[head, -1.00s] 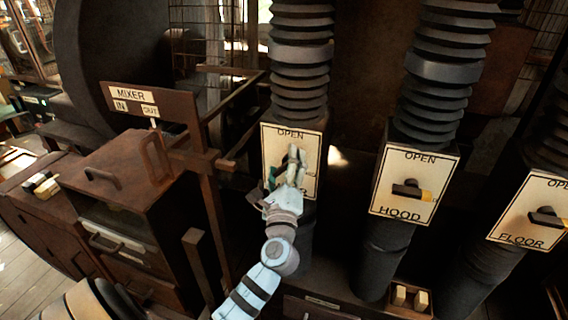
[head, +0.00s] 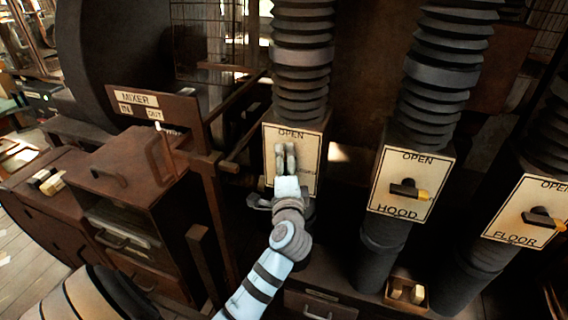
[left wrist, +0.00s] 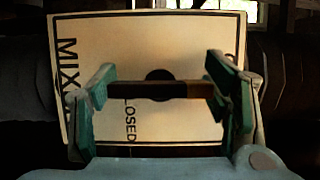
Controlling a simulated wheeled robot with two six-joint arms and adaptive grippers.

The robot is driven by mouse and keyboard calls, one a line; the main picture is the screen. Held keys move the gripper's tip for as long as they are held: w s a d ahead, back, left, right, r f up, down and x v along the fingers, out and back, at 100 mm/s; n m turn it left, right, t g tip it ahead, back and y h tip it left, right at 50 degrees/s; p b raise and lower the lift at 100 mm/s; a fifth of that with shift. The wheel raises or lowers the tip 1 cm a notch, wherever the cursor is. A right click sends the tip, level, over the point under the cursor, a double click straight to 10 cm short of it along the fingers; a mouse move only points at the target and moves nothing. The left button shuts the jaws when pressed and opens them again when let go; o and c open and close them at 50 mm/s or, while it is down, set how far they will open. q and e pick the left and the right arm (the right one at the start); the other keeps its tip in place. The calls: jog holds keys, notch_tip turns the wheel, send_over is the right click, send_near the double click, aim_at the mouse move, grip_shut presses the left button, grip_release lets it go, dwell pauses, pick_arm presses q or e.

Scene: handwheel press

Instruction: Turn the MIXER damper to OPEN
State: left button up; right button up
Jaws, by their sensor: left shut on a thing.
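The MIXER damper plate (head: 308,145) is cream, with OPEN at its top; my left gripper hides its lower lettering in the head view. My left gripper (head: 286,151) is in front of the plate's middle. In the left wrist view the plate (left wrist: 190,125) appears turned sideways, with MIXER at left and CLOSED below the handle. The dark handle (left wrist: 155,91) lies between the green fingers, which are shut on it at its two ends. Its brownish end points right, which is the plate's OPEN side. My right gripper is not in view.
The HOOD damper (head: 410,185) and FLOOR damper (head: 527,210) stand to the right, their yellow-tipped handles pointing right. A brown rail post (head: 213,200) and a cabinet (head: 120,185) stand close on the left. A small box of blocks (head: 405,292) sits low between the dampers.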

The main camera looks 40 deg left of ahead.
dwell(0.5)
pick_arm(q)
jog(key=o, duration=1.2)
jog(key=shift+c, duration=0.2)
